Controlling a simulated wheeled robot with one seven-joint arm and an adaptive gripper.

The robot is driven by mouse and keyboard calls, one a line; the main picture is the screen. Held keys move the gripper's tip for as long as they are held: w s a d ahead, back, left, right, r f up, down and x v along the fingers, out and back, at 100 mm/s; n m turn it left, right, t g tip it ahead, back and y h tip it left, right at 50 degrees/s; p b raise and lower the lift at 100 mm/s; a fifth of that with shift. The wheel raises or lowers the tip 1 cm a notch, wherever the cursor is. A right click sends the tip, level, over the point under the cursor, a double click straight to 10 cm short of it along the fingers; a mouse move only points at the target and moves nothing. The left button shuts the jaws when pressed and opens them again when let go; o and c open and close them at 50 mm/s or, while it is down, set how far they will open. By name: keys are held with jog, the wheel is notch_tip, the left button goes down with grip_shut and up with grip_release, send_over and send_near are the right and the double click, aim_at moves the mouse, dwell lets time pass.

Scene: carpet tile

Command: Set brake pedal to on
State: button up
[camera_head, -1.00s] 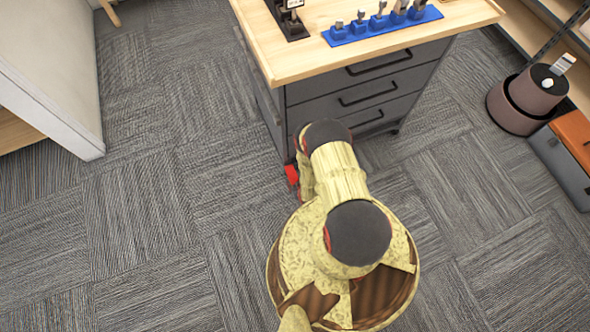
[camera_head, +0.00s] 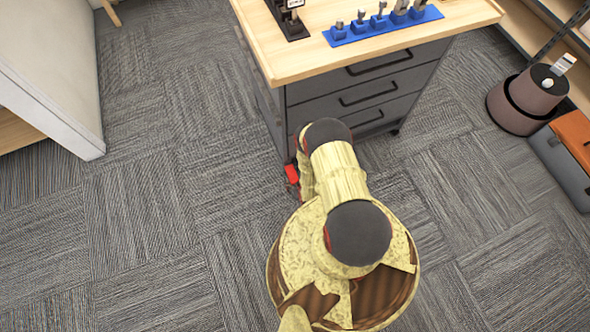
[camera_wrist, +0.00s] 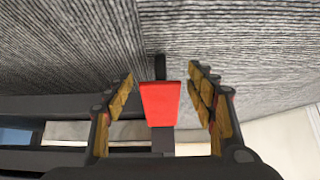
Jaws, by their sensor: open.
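The red brake pedal (camera_head: 291,173) shows at the foot of the drawer cabinet's near left corner, partly hidden by my arm. In the wrist view the red pedal (camera_wrist: 160,103) sits between the two fingers of my gripper (camera_wrist: 165,100), on a dark stem. The fingers are apart, with a gap on each side of the pedal. I cannot tell how far the pedal is tilted. My gripper is hidden behind my arm in the head view.
The grey drawer cabinet (camera_head: 360,95) has a wooden top (camera_head: 300,58) with a blue tool holder (camera_head: 385,25). A white panel (camera_head: 55,75) stands at left. A round bin (camera_head: 525,103) and a grey-orange box (camera_head: 565,155) are at right. Carpet is clear on the left.

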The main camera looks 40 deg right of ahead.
jog(key=v, duration=0.7)
jog(key=shift+r, duration=0.15)
dwell(0.4)
